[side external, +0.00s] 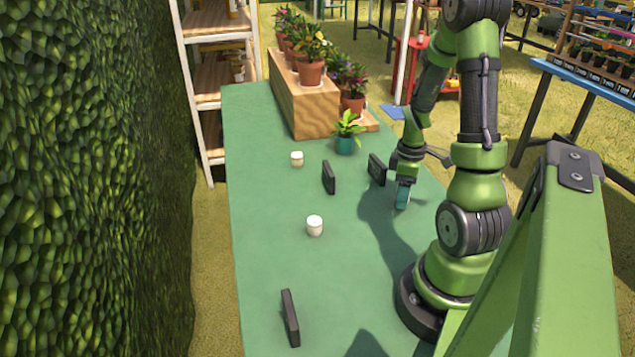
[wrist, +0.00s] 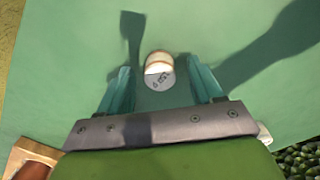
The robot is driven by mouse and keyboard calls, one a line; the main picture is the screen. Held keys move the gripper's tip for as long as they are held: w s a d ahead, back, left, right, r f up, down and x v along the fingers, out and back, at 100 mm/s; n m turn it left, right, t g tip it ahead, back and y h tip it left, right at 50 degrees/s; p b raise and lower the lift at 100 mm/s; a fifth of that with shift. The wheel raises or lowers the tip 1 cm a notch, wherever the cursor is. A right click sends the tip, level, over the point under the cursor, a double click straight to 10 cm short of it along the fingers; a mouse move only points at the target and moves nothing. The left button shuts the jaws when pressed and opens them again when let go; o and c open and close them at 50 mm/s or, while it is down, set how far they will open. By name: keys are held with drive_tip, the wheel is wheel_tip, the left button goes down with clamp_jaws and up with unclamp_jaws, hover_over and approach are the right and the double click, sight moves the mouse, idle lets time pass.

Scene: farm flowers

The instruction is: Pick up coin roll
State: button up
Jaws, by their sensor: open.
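A small white and tan cylinder (wrist: 159,70) with dark print on one end, probably the coin roll, shows in the wrist view. It lies just ahead of the gap between my fingertips. My gripper (wrist: 163,84) is open, with one teal finger to each side of the cylinder and nothing held. In the side view, my gripper (side external: 402,195) points down over the right part of the table. Two short whitish cylinders stand on the table there, a far one (side external: 297,159) and a nearer one (side external: 315,226). I cannot tell whether either is the one by my fingers.
Dark upright slabs stand on the green table (side external: 270,260): one in the middle (side external: 328,177), one beside my gripper (side external: 377,169), and one near the front (side external: 290,318). A teal-potted plant (side external: 346,133) and a wooden planter stand (side external: 305,105) are at the back.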

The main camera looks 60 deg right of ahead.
drive_tip(key=shift+f, duration=0.6)
clamp_jaws()
drive_tip(key=shift+r, duration=0.1)
